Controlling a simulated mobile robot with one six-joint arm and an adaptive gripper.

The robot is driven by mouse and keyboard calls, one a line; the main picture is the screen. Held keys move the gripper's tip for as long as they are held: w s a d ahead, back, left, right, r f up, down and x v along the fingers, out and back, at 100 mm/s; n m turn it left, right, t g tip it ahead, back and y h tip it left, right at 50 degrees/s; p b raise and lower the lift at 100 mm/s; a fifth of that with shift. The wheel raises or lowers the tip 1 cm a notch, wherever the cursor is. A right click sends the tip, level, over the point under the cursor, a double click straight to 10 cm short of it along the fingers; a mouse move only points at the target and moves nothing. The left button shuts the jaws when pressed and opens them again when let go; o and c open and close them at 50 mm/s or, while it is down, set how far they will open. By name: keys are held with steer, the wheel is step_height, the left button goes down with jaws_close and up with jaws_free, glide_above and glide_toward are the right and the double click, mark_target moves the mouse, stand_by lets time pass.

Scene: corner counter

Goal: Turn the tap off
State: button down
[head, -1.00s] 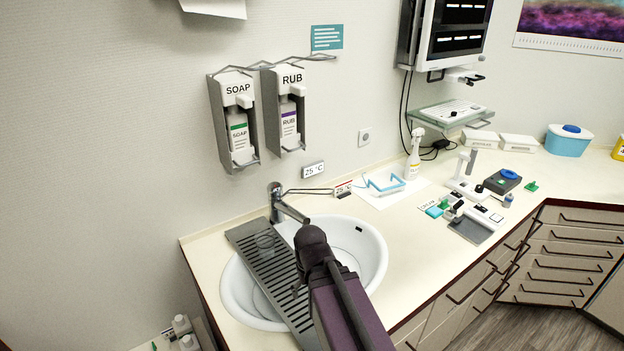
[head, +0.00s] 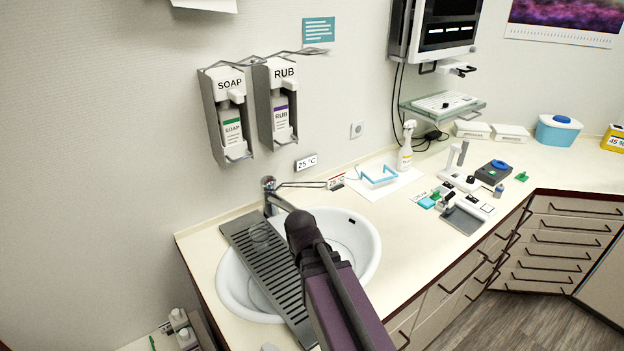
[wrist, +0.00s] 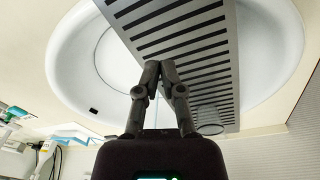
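The tap (head: 269,193) is a grey metal mixer at the back rim of the white sink (head: 368,262), with its spout angled towards the bowl. A long thin lever (head: 310,185) reaches right from its top. My arm's dark end covers the spout tip and part of the bowl in the head view, and hides my gripper there. In the wrist view my gripper (wrist: 160,66) has its fingertips together with nothing visible between them, above the sink and the drainer. The tap cannot be made out in the wrist view.
A slotted grey drainer (head: 262,262) lies across the sink's left part with a clear glass (head: 259,232) on it. Soap (head: 232,125) and rub (head: 281,115) dispensers hang above.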

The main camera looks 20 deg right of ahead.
steer(key=w+d+r+m+t+h+p, duration=0.2)
steer(key=w+r+p, duration=0.4)
steer(key=w+r, duration=0.4)
steer(key=w+d+r+m+t+h+p, duration=0.3)
steer(key=w+r+p, duration=0.4)
steer(key=w, duration=0.8)
step_height(320, 180, up, 3)
steer(key=shift+w+d+f+m+h, duration=0.1)
steer(key=shift+w+d+m+h, duration=0.25)
steer(key=shift+h, duration=0.55)
steer(key=shift+d+f, duration=0.15)
steer(key=b, duration=0.7)
glide_above(316, 186)
steer(key=w, duration=0.1)
steer(key=f, duration=0.7)
steer(key=shift+a+f, duration=0.15)
steer(key=shift+a, duration=0.25)
steer(key=shift+s+d+f+b, duration=0.15)
steer(key=shift+s+f+b, duration=0.05)
steer(key=shift+f+b, duration=0.7)
steer(key=shift+s+d+f+b, duration=0.2)
steer(key=shift+f+b, duration=0.5)
steer(key=shift+b, duration=0.25)
